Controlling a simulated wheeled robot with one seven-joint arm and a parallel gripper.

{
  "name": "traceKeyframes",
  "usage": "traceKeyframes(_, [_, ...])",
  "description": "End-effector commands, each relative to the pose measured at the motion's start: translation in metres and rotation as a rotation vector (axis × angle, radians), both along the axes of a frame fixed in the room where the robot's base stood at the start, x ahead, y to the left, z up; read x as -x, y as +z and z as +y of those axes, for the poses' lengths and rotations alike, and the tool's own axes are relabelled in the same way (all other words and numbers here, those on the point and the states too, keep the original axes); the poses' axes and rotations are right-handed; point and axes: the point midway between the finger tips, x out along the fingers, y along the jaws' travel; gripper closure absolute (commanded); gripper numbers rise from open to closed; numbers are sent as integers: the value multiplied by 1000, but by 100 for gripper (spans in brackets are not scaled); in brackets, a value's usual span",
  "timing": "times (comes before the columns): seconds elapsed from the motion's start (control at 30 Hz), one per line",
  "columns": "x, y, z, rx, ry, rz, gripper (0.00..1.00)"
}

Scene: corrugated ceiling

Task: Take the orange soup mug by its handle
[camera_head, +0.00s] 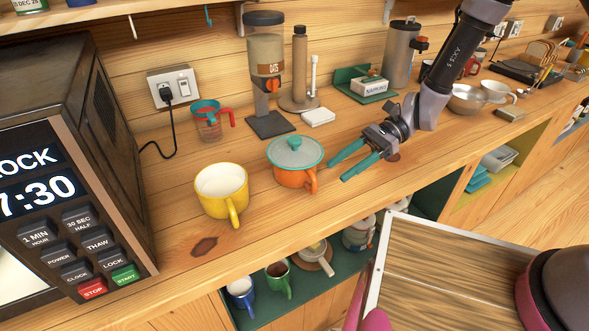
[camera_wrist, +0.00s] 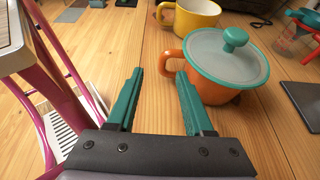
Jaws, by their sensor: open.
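The orange soup mug (camera_head: 292,179) stands upright on the wooden counter, with a teal-rimmed lid and teal knob on it. Its handle (camera_head: 311,182) points toward the counter's front right. In the wrist view the mug (camera_wrist: 212,86) is ahead and to the right, with its handle (camera_wrist: 170,62) on its left side, beyond the fingertips. My gripper (camera_head: 336,171) is open and empty, just right of the mug in the head view. Its two green fingers also show in the wrist view (camera_wrist: 160,80), apart from the handle.
A yellow mug (camera_head: 221,191) stands left of the orange one. A microwave (camera_head: 75,150) fills the left. A measuring cup (camera_head: 209,121), an oats dispenser (camera_head: 266,70) and a napkin holder (camera_head: 366,84) stand behind. The counter's front edge is close, with shelves of mugs below.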

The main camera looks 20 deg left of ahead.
Motion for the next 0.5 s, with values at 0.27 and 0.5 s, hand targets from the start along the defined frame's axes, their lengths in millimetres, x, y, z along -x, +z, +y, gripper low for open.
traceKeyframes(0.27, [22, -12, 18, 0, 1, -1, 48])
traceKeyframes(0.5, [41, -27, 40, 0, 4, -1, 48])
